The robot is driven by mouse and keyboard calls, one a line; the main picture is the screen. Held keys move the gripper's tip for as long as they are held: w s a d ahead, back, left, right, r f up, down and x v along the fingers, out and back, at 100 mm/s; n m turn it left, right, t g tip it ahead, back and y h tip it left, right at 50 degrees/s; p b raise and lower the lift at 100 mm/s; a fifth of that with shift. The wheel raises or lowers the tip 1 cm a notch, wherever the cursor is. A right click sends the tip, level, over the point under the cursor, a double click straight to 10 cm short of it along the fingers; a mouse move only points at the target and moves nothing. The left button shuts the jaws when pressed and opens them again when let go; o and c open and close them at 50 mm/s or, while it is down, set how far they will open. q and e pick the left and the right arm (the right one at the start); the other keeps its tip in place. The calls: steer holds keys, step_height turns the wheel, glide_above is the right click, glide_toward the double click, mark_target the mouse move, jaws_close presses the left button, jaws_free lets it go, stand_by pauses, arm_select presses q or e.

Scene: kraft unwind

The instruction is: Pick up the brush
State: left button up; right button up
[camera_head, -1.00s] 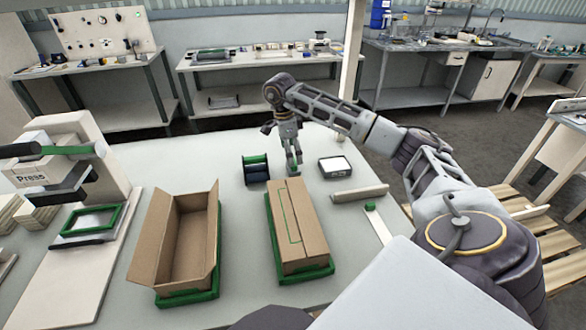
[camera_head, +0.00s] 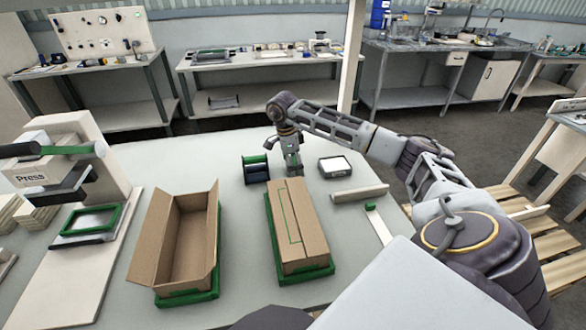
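I cannot pick out a brush for certain. A flat pale strip with a green end (camera_head: 378,223) lies on the table (camera_head: 330,225) to the right of the closed box; it may be the brush, but its detail is too small to tell. My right gripper (camera_head: 294,170) points down just behind the far end of the closed cardboard box (camera_head: 296,230). Its fingertips are small and partly hidden by the box, so I cannot tell whether they are apart or hold anything. My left gripper is not in view.
A dark spool-like piece with green ends (camera_head: 256,168) stands left of the gripper. A dark-framed white square (camera_head: 335,167) and a pale bar (camera_head: 360,193) lie to its right. An open box (camera_head: 180,240) and a press (camera_head: 60,170) stand left.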

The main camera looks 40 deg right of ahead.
steer(key=c, duration=1.1)
steer(key=shift+r, duration=0.15)
steer(key=shift+r, duration=0.55)
step_height(320, 180, up, 8)
steer(key=shift+f, duration=0.15)
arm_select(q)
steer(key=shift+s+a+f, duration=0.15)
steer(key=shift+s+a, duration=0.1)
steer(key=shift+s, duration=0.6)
arm_select(e)
steer(key=shift+r, duration=0.5)
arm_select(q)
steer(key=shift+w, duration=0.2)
